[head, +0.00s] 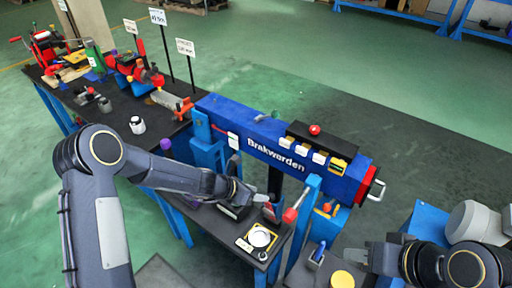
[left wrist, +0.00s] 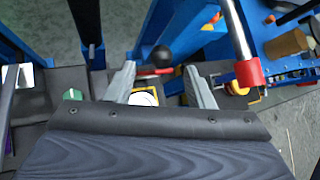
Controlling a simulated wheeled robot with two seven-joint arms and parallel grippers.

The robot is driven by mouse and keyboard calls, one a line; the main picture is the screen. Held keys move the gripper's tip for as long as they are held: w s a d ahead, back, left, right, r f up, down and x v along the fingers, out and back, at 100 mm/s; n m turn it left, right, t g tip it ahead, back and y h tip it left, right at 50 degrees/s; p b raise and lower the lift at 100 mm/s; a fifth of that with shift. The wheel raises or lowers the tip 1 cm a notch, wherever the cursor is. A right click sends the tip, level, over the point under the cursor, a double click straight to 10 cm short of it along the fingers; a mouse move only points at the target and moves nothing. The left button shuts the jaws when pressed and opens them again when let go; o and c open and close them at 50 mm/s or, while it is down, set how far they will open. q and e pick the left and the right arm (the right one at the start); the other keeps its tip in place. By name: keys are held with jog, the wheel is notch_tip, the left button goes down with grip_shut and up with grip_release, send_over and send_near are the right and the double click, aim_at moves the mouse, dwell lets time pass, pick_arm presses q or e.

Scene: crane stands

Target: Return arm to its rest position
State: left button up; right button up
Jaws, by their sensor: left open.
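My left arm comes in from the left in the head view and reaches over the near bench. Its gripper (head: 262,206) is above the bench, left of a red-tipped lever (head: 291,214). In the left wrist view the left gripper (left wrist: 160,85) is open, with its two grey fingers apart. Between and beyond them show a black ball knob (left wrist: 162,56), a red bar and a white round dial (left wrist: 144,98). I see nothing held. My right gripper (head: 376,257) is at the lower right in the head view; whether its jaws are open is unclear.
A blue crane beam marked Brakworden (head: 275,152) stands behind the gripper. A round gauge (head: 260,236) lies on the dark bench below. A long bench with several tools (head: 170,112) runs to the back left. Green floor is free beyond.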

pick_arm(q)
jog(key=s+a+r+m, duration=0.5)
jog(key=r+m, duration=0.2)
jog(key=r, duration=0.3)
jog(key=s+a+r+m, duration=0.5)
jog(key=r+m, duration=0.1)
jog(key=r, duration=0.4)
jog(key=s+a+m+y, duration=0.1)
jog(key=s+a+m, duration=0.2)
jog(key=s, duration=0.3)
jog(key=s+a+m+t+y, duration=0.1)
jog(key=s+a+m+y, duration=0.1)
jog(key=s+a+m, duration=0.2)
jog(key=s+a+r+m+y, duration=0.1)
jog(key=s+m, duration=0.4)
jog(key=s, duration=0.5)
jog(key=a+y, duration=0.1)
jog(key=a, duration=0.1)
jog(key=shift+s+a+t, duration=0.2)
jog(key=shift+a+t, duration=0.1)
jog(key=shift+a, duration=0.05)
jog(key=shift+r, duration=0.15)
